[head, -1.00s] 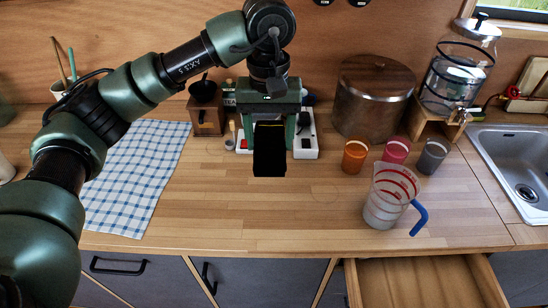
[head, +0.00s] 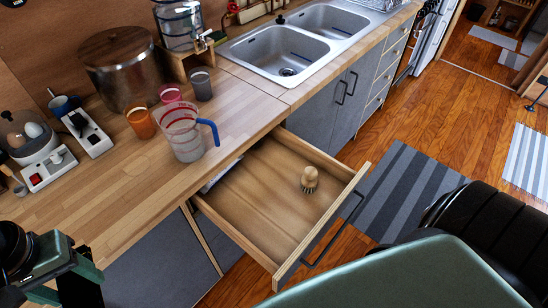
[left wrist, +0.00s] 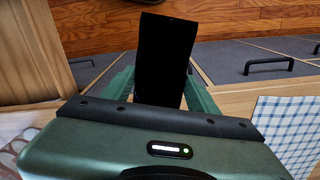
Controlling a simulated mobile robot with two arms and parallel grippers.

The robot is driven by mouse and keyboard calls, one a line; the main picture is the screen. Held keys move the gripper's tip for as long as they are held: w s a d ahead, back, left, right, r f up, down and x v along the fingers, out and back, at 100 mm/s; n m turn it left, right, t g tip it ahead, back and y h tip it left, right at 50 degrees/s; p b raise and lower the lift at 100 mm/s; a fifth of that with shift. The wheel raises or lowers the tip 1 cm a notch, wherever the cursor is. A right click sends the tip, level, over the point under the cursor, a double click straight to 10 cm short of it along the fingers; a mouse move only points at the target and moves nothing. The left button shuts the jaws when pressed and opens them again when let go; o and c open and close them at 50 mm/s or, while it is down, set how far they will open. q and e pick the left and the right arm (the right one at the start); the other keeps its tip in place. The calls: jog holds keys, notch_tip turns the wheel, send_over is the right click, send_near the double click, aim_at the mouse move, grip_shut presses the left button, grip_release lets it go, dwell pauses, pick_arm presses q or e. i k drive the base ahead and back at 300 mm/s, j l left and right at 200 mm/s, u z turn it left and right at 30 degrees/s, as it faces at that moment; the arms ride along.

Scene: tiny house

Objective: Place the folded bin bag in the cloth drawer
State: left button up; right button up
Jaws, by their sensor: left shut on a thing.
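The folded bin bag (left wrist: 165,62) is a flat black rectangle in the left wrist view. My left gripper (left wrist: 160,95) is shut on it, with a green finger on each side. In the head view the left gripper (head: 72,262) is at the lower left, over the counter's front edge and apart from the drawer. An open wooden drawer (head: 265,205) is in the middle of the head view. A bit of pale cloth (head: 220,176) shows at its back left, partly under the counter. My right gripper is out of view.
A round wooden brush (head: 309,180) stands in the drawer; most of its floor is bare. A measuring jug (head: 182,135) with a blue handle stands on the counter above it, beside several cups. A checked cloth (left wrist: 285,125) lies on the counter in the left wrist view.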

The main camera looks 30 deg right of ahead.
aim_at(273, 220)
jog(key=k+z, duration=0.15)
jog(key=z, duration=0.2)
jog(key=k+l+z, duration=0.15)
jog(key=z, duration=0.15)
jog(key=k+l+z, duration=0.15)
jog(key=z, duration=0.9)
